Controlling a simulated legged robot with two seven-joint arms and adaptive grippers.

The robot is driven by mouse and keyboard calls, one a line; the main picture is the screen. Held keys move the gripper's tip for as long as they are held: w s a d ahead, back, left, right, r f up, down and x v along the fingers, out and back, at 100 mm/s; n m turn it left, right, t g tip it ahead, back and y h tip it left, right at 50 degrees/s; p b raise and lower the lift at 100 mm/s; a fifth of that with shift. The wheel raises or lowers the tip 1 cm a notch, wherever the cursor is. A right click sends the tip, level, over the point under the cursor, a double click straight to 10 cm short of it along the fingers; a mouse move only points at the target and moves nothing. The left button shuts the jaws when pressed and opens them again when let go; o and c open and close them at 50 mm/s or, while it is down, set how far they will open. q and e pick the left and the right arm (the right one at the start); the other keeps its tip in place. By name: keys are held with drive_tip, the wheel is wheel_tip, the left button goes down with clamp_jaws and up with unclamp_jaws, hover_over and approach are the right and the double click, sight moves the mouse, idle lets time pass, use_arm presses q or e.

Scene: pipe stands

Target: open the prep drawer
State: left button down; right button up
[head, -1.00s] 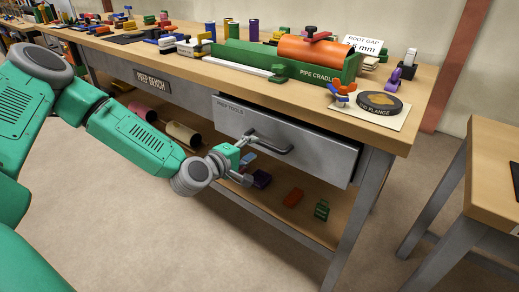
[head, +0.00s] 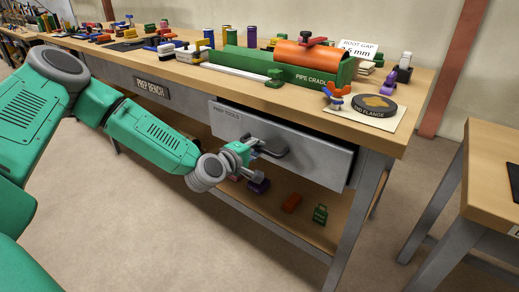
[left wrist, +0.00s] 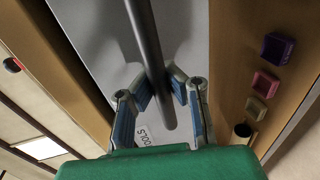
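The prep drawer (head: 310,150), a grey front labelled "PREP TOOLS", sits under the bench top. A dark gap shows along its top and right edges, so it seems to stand slightly out. Its dark bar handle (head: 275,152) is partly hidden by my left gripper (head: 262,161). The left gripper's fingers look spread. In the left wrist view the handle bar (left wrist: 148,50) runs between the blue-padded fingers of the left gripper (left wrist: 160,88); I see no clear grip on it. My right gripper is out of view.
The prep bench top (head: 395,140) carries a green pipe cradle (head: 325,73), an orange pipe and a black flange (head: 374,105). A lower shelf (head: 275,220) holds several small blocks. A second table (head: 495,195) stands at the right, with floor between.

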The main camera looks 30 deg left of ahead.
use_arm(q)
drive_tip(key=shift+s+d+f+h, duration=0.1)
drive_tip(key=shift+s+d+h, duration=0.05)
drive_tip(key=shift+d, duration=0.25)
drive_tip(key=shift+s+d+f+h, duration=0.1)
drive_tip(key=shift+d+h, duration=0.05)
drive_tip(key=shift+d, duration=0.2)
drive_tip(key=shift+s, duration=0.3)
drive_tip(key=c, duration=1.6)
unclamp_jaws()
drive_tip(key=shift+s+r, duration=0.1)
drive_tip(key=shift+r, duration=0.05)
drive_tip(key=shift+o, duration=0.3)
drive_tip(key=shift+w, duration=0.2)
drive_tip(key=v, duration=1.2)
